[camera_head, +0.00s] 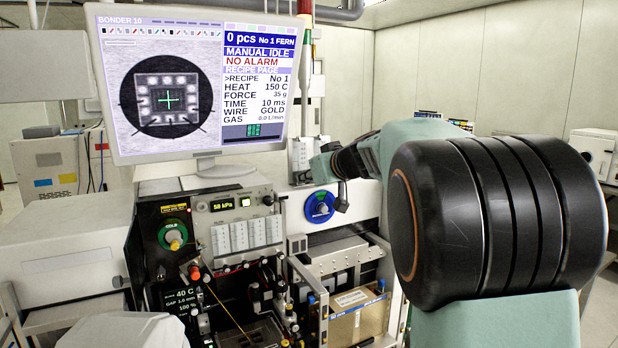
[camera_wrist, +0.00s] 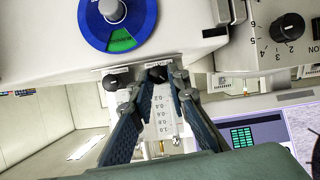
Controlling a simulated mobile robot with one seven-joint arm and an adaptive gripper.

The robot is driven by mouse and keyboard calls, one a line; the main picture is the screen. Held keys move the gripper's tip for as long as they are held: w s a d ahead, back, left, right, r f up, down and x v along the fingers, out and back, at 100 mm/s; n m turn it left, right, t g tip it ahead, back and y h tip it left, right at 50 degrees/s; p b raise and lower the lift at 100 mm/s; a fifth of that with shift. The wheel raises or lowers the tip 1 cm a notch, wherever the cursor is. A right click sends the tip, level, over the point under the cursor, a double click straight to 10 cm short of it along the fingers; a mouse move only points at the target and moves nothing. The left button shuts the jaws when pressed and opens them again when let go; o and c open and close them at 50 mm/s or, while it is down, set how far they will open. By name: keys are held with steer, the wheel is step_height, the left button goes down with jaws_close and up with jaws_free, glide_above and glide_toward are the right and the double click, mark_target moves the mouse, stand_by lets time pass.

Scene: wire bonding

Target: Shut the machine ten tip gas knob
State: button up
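I see no clear contact. In the head view the gauge (camera_head: 301,154) stands right of the screen's lower edge. The screen (camera_head: 200,85) reads BONDER 10, NO ALARM and GAS 0.0 l/min.
A blue dial (camera_wrist: 118,20) with a green sector is close to the fingertips, and another black knob (camera_wrist: 117,80) lies left of the left finger. A numbered black dial (camera_wrist: 287,27) is at the right.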

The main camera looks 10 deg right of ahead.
jaws_close()
steer(key=m+y+b, duration=0.1)
steer(key=b, duration=0.1)
steer(key=m+y+b, duration=0.1)
steer(key=m+b, duration=0.1)
steer(key=shift+d, duration=0.25)
steer(key=o, duration=0.8)
jaws_free()
